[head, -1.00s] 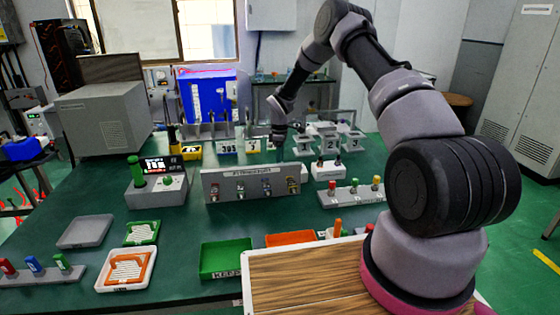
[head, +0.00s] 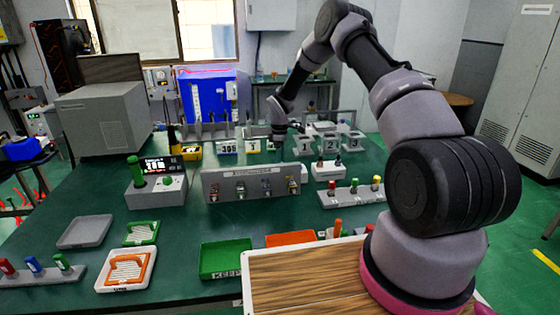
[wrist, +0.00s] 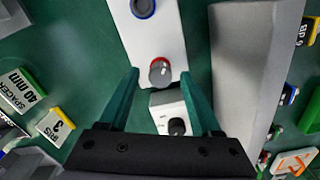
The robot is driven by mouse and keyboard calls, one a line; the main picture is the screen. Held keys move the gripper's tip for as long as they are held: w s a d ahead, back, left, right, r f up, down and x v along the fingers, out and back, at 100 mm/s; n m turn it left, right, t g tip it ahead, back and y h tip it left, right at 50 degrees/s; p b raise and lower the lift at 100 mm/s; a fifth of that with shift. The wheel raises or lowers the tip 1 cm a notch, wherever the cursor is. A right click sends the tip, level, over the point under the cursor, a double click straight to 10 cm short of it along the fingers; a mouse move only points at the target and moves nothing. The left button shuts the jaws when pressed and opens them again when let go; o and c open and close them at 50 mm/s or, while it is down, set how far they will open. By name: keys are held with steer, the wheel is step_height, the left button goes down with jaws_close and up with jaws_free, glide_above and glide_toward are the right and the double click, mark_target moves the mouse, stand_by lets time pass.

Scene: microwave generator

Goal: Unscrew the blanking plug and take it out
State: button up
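In the wrist view, a grey round plug (wrist: 160,71) with a red ring at its base sits on a white block (wrist: 153,35); it looks like the blanking plug, though I read no label. My gripper (wrist: 160,74) has its two teal fingers spread wide, one on each side of the plug in the picture, with gaps on both sides. Nothing is held. I cannot tell how far above the plug the fingertips are. In the head view, my gripper (head: 279,136) is over the far part of the bench, behind the grey connector panel, and the plug cannot be made out.
A blue ring (wrist: 143,7) is on the same white block. A small white box with a black knob (wrist: 177,127) lies between the fingers, nearer the palm. A long grey body (wrist: 245,80) runs close to the right finger. The grey connector panel (head: 225,188) stands in front.

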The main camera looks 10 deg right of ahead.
step_height(320, 180, up, 11)
stand_by(0.4)
steer(key=shift+f, duration=0.1)
